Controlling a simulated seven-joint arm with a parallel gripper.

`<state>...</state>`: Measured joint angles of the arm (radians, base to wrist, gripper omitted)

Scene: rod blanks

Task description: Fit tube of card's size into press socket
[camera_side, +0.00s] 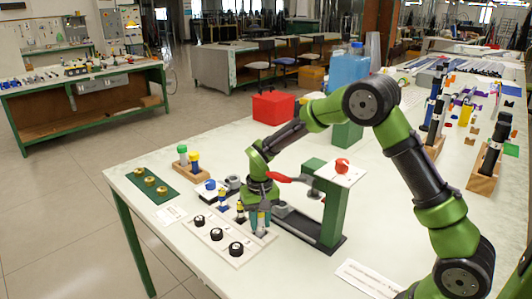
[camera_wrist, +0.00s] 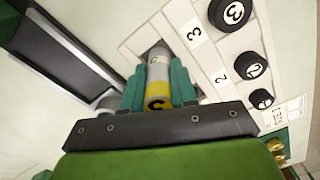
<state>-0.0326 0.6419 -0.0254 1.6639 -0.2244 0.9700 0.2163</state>
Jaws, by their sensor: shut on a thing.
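My gripper (camera_wrist: 158,80) has its teal fingers closed on a tube (camera_wrist: 157,102), grey at the far part and yellow nearer me, with a dark mark on the yellow. The tube's far end is at a grey square spot on the white board (camera_wrist: 205,75); whether it is seated in a hole or above it I cannot tell. In the side view my gripper (camera_side: 263,212) points down at the board's back edge. The green press (camera_side: 331,205) with a red lever stands to the right. Its socket is unclear.
Three black knobs (camera_side: 217,234) sit on the white board. A green plate with brass pieces (camera_side: 150,182) and a wooden block with capped bottles (camera_side: 188,166) lie left. A red bin (camera_side: 273,107) stands behind. The front right table is mostly clear.

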